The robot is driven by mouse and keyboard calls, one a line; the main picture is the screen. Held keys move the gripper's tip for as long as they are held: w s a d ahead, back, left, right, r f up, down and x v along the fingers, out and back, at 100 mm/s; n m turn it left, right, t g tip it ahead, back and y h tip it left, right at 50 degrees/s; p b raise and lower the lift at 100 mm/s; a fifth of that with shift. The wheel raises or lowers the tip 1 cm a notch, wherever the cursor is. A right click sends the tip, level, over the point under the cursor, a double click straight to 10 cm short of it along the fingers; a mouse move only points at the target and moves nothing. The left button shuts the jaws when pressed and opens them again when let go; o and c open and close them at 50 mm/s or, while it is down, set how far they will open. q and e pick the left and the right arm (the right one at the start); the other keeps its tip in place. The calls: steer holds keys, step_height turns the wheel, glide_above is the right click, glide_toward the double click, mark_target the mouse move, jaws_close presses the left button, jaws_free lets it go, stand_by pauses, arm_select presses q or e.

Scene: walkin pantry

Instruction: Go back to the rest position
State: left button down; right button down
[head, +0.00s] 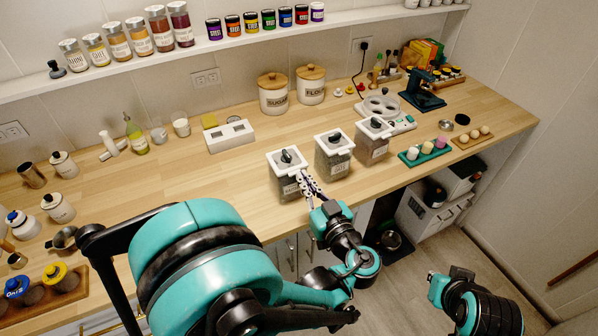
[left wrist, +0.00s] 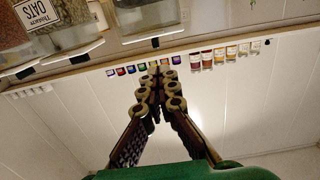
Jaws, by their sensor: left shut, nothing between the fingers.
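My left gripper (head: 308,184) is over the counter's front edge, close to the leftmost clear canister with a white lid (head: 287,160). In the left wrist view my left gripper (left wrist: 158,72) has its fingertips together with nothing between them. Whether it touches the canister cannot be told. My right arm shows at the lower right of the head view, low over the floor; its fingers are not clearly seen.
The wooden counter (head: 225,185) holds two more lidded canisters (head: 333,152) (head: 373,140), a white box (head: 230,136), sugar and flour jars (head: 273,95) (head: 311,85). A wall shelf (head: 115,65) carries jars. Floor (head: 420,270) is open at right.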

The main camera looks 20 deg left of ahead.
arm_select(q)
steer(key=s+d+f, duration=0.3)
steer(key=s+d, duration=0.1)
steer(key=s+a+f+m+g+h, duration=0.3)
steer(key=a+f+m+g+h, duration=0.35)
steer(key=a, duration=0.25)
steer(key=s+d+r+m+h, duration=0.2)
steer(key=s+d+r+h, duration=0.1)
steer(key=h, duration=0.3)
steer(key=shift+s+t, duration=0.45)
steer(key=shift+s, duration=0.2)
arm_select(e)
steer(key=shift+w+a+f, duration=0.1)
steer(key=shift+w, duration=0.2)
stand_by(0.6)
